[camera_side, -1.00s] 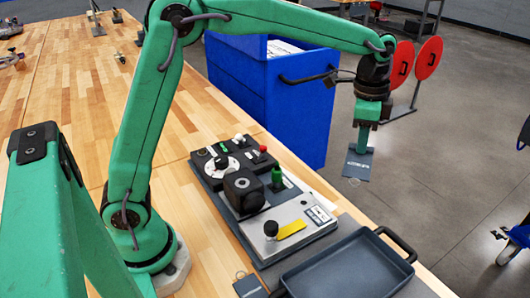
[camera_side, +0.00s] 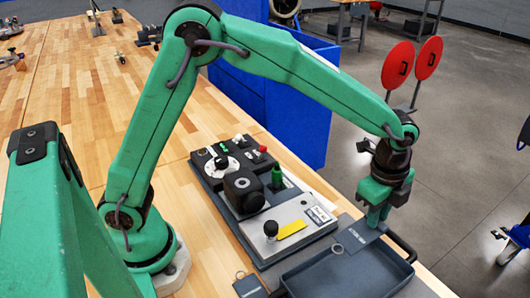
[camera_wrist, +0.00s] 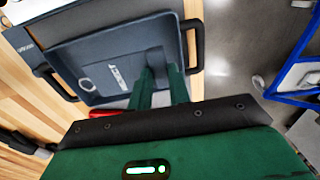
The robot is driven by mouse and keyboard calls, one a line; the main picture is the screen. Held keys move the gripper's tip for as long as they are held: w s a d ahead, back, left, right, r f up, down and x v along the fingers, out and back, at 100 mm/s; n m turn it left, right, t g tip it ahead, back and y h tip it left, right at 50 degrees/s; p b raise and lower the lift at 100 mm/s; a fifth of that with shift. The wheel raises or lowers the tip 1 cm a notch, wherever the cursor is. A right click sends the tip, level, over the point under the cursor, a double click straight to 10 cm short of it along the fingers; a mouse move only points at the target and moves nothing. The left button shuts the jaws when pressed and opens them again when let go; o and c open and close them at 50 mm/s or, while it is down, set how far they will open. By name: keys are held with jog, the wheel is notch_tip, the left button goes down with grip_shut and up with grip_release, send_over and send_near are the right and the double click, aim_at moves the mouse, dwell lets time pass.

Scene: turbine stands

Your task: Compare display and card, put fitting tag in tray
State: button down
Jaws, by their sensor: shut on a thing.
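My gripper (camera_side: 376,220) is shut on a dark grey-blue tag (camera_side: 354,238) with white lettering too small to read and a wire ring. The tag is at the back edge of the dark tray (camera_side: 340,282) in the side view. In the wrist view, the tag (camera_wrist: 120,77) shows between the fingers and against the tray's inside (camera_wrist: 105,50); I cannot tell how far above the floor it is. A second tag (camera_side: 249,287) lies on the bench left of the tray. A panel (camera_side: 258,233) behind the tray carries a small white printed card (camera_side: 318,214).
The panel also bears a dial (camera_side: 221,164), a black block (camera_side: 243,190), a green bottle-shaped part (camera_side: 277,178), a black knob (camera_side: 271,229) and a yellow strip (camera_side: 292,229). The tray has raised walls and black handles. A blue cart (camera_side: 290,95) stands behind the bench.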

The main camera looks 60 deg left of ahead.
jog(key=shift+f, duration=5.1)
jog(key=c, duration=1.1)
grip_release()
jog(key=shift+r, duration=0.1)
jog(key=shift+r, duration=3.95)
